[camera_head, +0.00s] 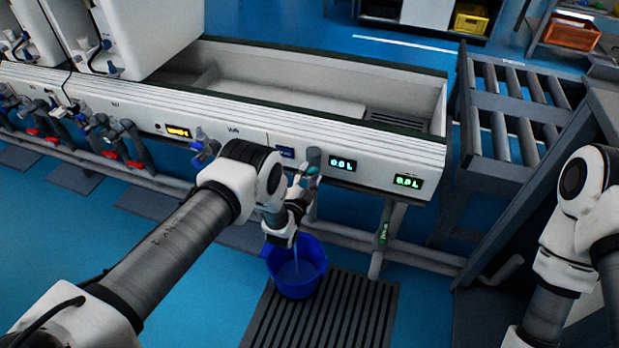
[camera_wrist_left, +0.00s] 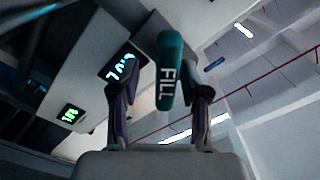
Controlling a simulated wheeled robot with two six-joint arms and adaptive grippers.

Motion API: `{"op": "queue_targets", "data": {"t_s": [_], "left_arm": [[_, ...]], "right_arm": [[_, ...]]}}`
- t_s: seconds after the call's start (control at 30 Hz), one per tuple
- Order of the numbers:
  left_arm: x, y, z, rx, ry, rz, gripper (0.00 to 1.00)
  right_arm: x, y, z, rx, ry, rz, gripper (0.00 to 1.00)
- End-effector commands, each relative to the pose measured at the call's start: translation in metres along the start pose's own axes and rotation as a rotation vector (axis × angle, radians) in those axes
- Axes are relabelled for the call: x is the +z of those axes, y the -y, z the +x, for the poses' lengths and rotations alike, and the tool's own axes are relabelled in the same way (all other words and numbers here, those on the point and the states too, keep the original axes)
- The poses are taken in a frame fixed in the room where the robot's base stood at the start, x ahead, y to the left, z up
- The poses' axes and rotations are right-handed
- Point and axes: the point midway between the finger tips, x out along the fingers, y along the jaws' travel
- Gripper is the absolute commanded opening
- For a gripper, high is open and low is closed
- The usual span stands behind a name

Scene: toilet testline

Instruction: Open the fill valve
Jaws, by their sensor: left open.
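The fill valve shows as a teal handle (camera_head: 308,169) on the front of the white trough, left of a lit display. In the left wrist view the teal handle (camera_wrist_left: 168,70), lettered FILL, stands between the two fingers. My left gripper (camera_head: 299,184) is at the handle in the head view. In the wrist view my left gripper (camera_wrist_left: 161,100) is open, with one finger on each side of the handle; contact is not clear. The valve body is partly hidden by my wrist. My right arm is at the right edge, its gripper out of view.
Two green displays (camera_head: 342,163) (camera_head: 408,182) sit on the white trough (camera_head: 375,176). A roller conveyor (camera_head: 500,130) stands right.

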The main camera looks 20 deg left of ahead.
Motion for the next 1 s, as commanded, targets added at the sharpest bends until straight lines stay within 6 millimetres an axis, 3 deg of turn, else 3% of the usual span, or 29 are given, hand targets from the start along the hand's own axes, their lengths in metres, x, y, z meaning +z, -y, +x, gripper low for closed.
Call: {"op": "queue_targets", "data": {"t_s": [0.17,0.5,0.6,1.0], "left_arm": [[0.000,0.000,-0.016,0.001,0.001,0.000,0.46],[-0.003,-0.004,-0.099,0.009,-0.002,0.000,0.46],[-0.003,-0.004,-0.114,0.007,-0.004,0.000,0.46],[-0.004,-0.004,-0.121,0.006,-0.006,0.000,0.46]], "right_arm": [[0.000,0.000,0.000,0.000,0.000,0.000,0.00],[0.000,0.000,0.000,0.000,0.000,0.000,0.00],[0.000,0.000,0.000,0.000,0.000,0.000,0.00],[0.000,0.000,0.000,0.000,0.000,0.000,0.00]]}}
